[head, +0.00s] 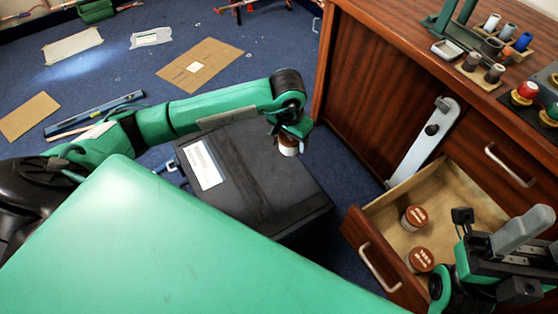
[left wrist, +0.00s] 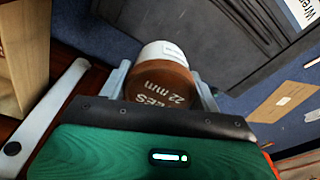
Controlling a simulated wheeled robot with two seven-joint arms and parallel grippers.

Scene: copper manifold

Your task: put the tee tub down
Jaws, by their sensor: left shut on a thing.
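The tee tub (left wrist: 160,85) has a brown lid marked "TEES 22 mm" and a white body. My left gripper (left wrist: 160,95) is shut on it, with a finger on each side. In the head view the tub (head: 289,148) hangs below my left gripper (head: 290,132), over the far right part of the black case (head: 260,185). I cannot tell whether it touches the case. My right gripper (head: 505,250) is at the lower right, by the open drawer; its jaws are not clear.
The open drawer (head: 470,185) holds two brown-lidded tubs (head: 414,217) (head: 421,260). The wooden cabinet (head: 365,90) stands right of the case. Cardboard (head: 200,67) and a blue level (head: 95,113) lie on the carpet. The case's top is largely clear.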

